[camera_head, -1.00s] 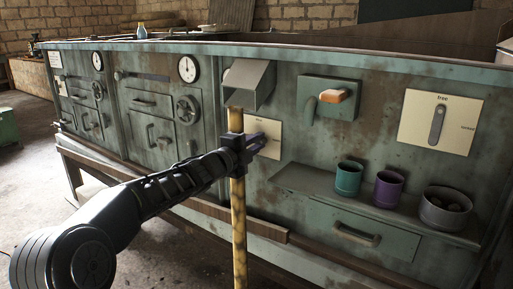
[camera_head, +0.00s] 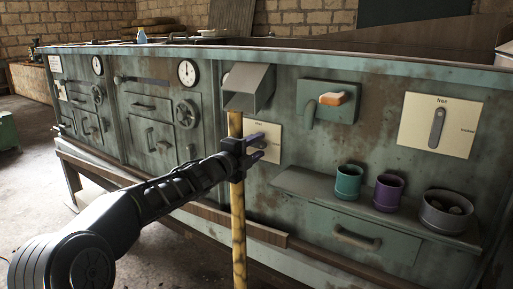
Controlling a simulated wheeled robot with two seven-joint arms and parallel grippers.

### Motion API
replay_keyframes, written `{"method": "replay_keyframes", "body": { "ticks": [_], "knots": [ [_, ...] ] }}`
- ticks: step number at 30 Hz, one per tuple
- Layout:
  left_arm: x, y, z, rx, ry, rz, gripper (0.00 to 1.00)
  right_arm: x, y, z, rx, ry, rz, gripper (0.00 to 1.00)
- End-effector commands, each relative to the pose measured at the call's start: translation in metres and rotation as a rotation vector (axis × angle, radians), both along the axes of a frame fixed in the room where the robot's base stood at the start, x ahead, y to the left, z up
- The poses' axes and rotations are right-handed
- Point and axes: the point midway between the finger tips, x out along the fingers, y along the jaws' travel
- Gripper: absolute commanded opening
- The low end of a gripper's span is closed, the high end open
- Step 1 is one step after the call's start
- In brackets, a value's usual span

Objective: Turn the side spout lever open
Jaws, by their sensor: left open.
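The spout (camera_head: 308,112) sticks out from a green box on the panel front, with an orange lever (camera_head: 333,98) lying sideways on the box. A pale plate (camera_head: 272,139) with a small label is left of and below it, partly hidden by my left gripper (camera_head: 259,147). The left gripper is open and empty, with its fingers pointing right in front of this plate, below and left of the spout. It is apart from the orange lever. My right gripper is not in view.
A yellow pole (camera_head: 239,220) stands upright behind my left gripper, below a grey hood (camera_head: 248,87). A shelf (camera_head: 300,184) holds a teal cup (camera_head: 348,182), a purple cup (camera_head: 388,193) and a grey bowl (camera_head: 446,211). A lever plate (camera_head: 465,110) is at right.

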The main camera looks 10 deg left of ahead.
Motion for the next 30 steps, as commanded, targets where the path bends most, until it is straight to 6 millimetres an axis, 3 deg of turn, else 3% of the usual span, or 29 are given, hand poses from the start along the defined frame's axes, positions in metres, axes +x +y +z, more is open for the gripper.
{"method": "replay_keyframes", "body": {
  "ticks": [8, 22, 30],
  "knots": [
    [-0.004, 0.002, 0.001, 0.000, -0.001, 0.001, 0.40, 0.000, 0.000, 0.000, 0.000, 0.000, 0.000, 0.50],
    [-0.065, 0.027, 0.001, -0.001, 0.000, 0.001, 0.40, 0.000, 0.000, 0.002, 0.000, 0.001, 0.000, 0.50],
    [-0.073, 0.029, 0.000, 0.000, 0.000, 0.000, 0.40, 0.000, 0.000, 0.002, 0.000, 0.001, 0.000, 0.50]
  ]
}}
